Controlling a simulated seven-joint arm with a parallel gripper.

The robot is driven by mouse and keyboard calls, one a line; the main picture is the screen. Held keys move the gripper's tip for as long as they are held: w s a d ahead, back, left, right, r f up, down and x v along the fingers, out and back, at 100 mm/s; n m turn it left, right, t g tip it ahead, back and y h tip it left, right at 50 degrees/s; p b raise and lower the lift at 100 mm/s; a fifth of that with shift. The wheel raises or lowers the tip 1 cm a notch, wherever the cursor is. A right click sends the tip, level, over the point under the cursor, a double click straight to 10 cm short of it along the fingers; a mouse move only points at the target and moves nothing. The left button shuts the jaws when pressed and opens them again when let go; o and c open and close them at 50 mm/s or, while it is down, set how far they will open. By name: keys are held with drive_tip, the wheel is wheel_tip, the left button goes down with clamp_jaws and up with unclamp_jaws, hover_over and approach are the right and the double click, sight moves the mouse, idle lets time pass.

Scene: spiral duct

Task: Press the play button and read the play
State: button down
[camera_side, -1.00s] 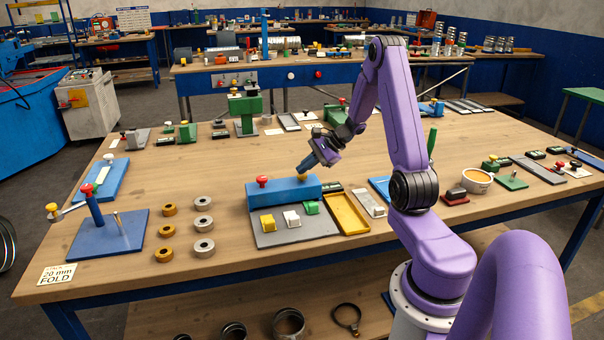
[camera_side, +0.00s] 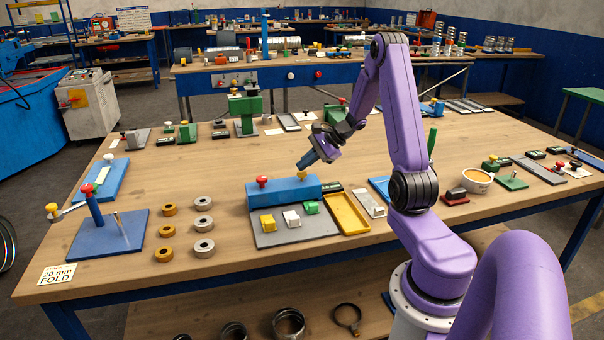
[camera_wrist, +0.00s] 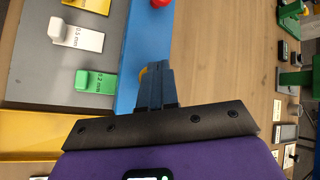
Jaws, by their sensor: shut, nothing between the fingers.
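A blue block (camera_side: 283,191) on the wooden bench carries a red knob (camera_side: 262,181) at its left and a yellow knob (camera_side: 302,175) at its right. My gripper (camera_side: 302,166) is shut and empty, its fingertips pointing down just above the yellow knob. In the wrist view the closed fingers (camera_wrist: 157,68) hide most of the yellow knob (camera_wrist: 143,73), and the blue block (camera_wrist: 129,65) runs beside them. A small dark display (camera_side: 332,187) sits at the block's right end; its reading is too small to tell.
A yellow tray (camera_side: 347,213) lies to the right, several metal and brass rings to the left.

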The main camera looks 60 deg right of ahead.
sight(305, 173)
drive_tip(key=shift+r, duration=0.4)
drive_tip(key=shift+r, duration=0.1)
drive_tip(key=shift+r, duration=2.4)
